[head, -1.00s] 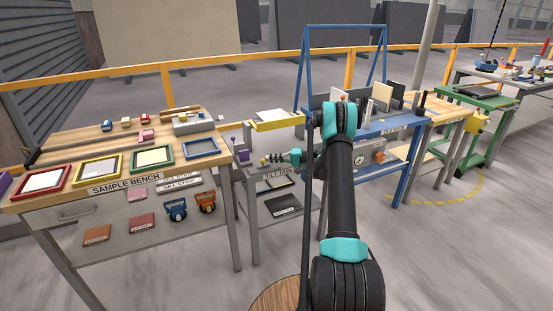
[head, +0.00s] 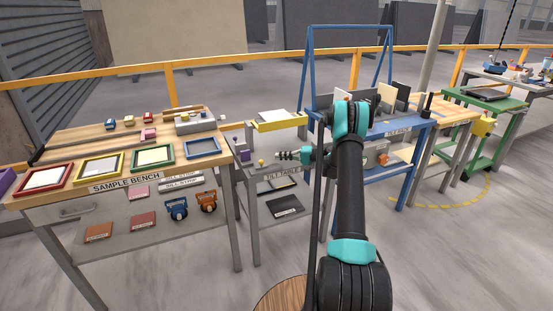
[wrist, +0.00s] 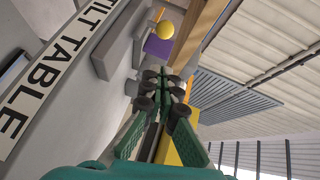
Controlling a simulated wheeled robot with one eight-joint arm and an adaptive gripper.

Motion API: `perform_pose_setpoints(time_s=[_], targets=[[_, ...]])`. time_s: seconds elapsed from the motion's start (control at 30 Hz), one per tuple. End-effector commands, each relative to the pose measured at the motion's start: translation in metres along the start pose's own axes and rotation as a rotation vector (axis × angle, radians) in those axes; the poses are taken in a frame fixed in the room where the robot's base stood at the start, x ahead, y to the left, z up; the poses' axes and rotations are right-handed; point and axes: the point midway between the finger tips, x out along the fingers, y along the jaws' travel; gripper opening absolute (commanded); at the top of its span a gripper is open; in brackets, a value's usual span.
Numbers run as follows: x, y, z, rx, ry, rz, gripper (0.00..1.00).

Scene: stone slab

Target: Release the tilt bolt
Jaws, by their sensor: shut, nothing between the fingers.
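The tilt table (head: 290,184) is a grey stand with a yellow-edged top, between the sample bench and the blue rack. A yellow round knob (head: 261,162) is at its left side, beside a purple block (head: 244,155). The knob (wrist: 164,30) and purple block (wrist: 158,47) also show near the top of the wrist view. Which part is the tilt bolt is not clear. My gripper (head: 281,155) is just right of the knob, apart from it, pointing left. In the wrist view its green fingers (wrist: 164,84) are together and empty, with the knob beyond the tips.
The sample bench (head: 125,187) stands at left, with coloured frames and small blocks on top. The blue rack (head: 400,132) with upright slabs stands behind and right of my arm. A green cart (head: 487,102) is farther right. Open floor lies in front.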

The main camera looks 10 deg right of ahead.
Motion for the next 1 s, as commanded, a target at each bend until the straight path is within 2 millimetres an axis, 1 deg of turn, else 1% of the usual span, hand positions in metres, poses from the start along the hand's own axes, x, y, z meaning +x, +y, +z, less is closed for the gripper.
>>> perform_pose_setpoints(time_s=[0.03,0.2,0.3,0.43,0.63,0.9,1.0], targets=[[-0.01,0.001,-0.001,0.0,0.003,0.001,0.0],[-0.04,0.001,-0.001,0.001,0.003,0.001,0.0],[-0.055,0.001,-0.001,0.001,0.003,0.001,0.0],[-0.07,0.0,-0.001,0.001,0.002,0.0,0.0],[-0.077,0.0,0.0,0.0,0.0,0.0,0.0],[-0.077,0.0,0.0,0.0,0.0,0.001,0.0],[-0.075,-0.004,0.002,0.002,-0.001,0.012,0.0]])
